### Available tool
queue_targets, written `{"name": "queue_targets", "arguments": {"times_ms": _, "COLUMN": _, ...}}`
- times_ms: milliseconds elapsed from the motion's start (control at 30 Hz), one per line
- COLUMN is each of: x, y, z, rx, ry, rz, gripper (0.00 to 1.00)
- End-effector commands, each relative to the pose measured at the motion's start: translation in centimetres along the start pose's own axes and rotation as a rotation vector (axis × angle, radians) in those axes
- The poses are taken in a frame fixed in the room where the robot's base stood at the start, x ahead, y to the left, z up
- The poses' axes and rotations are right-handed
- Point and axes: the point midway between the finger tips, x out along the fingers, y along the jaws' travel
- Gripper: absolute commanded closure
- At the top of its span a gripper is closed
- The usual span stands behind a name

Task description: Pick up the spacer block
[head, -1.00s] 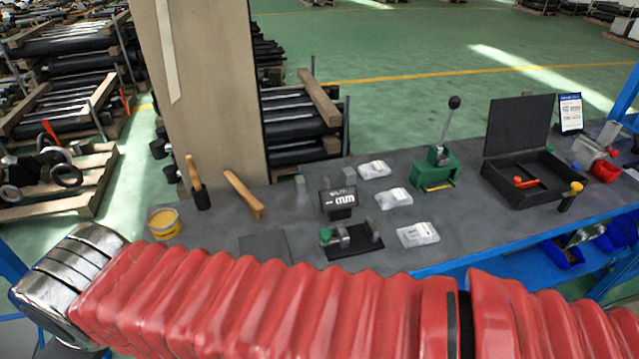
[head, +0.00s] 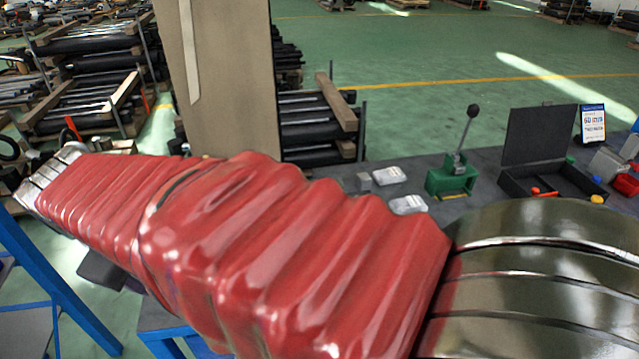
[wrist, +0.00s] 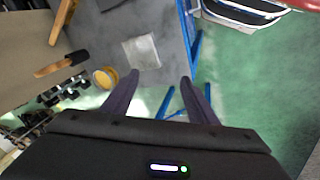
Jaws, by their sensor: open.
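I cannot make out for certain which thing is the spacer block. A small grey block (head: 364,181) shows in the head view just above my red-sleeved arm, left of two pale packets. Most of the bench's near left part is hidden behind the arm there. My gripper (wrist: 160,77) shows in the wrist view with its two dark fingers apart and nothing between them. It is over the bench's edge, with a pale square pad (wrist: 141,52) just beyond the fingertips. No block shows clearly in the wrist view.
A yellow tin (wrist: 105,78) and a wooden-handled brush (wrist: 55,68) lie left of the fingers. The blue bench frame (wrist: 187,25) runs close by. A green lever press (head: 452,180) and an open black case (head: 540,135) stand on the bench. A beige column (head: 232,80) rises behind.

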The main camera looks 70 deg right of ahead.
Motion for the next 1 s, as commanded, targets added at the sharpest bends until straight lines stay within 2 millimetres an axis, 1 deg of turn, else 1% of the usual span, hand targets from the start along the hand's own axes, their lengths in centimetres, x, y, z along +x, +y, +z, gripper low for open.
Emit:
{"name": "queue_targets", "arguments": {"times_ms": 33, "x": 0.7, "y": 1.4, "z": -0.1, "rx": -0.012, "ry": -0.039, "rz": 0.018, "gripper": 0.47}}
{"name": "queue_targets", "arguments": {"times_ms": 233, "x": 3.0, "y": 7.0, "z": 0.2, "rx": -0.078, "ry": -0.184, "rz": 0.080, "gripper": 0.47}}
{"name": "queue_targets", "arguments": {"times_ms": 467, "x": 5.9, "y": 13.4, "z": 1.4, "rx": -0.155, "ry": -0.359, "rz": 0.126, "gripper": 0.47}}
{"name": "queue_targets", "arguments": {"times_ms": 600, "x": 7.8, "y": 17.3, "z": 2.6, "rx": -0.200, "ry": -0.469, "rz": 0.139, "gripper": 0.47}}
{"name": "queue_targets", "arguments": {"times_ms": 767, "x": 10.1, "y": 21.6, "z": 4.5, "rx": -0.253, "ry": -0.597, "rz": 0.142, "gripper": 0.47}}
{"name": "queue_targets", "arguments": {"times_ms": 800, "x": 10.6, "y": 22.7, "z": 5.0, "rx": -0.267, "ry": -0.628, "rz": 0.140, "gripper": 0.47}}
{"name": "queue_targets", "arguments": {"times_ms": 1000, "x": 13.6, "y": 27.9, "z": 8.1, "rx": -0.332, "ry": -0.785, "rz": 0.121, "gripper": 0.47}}
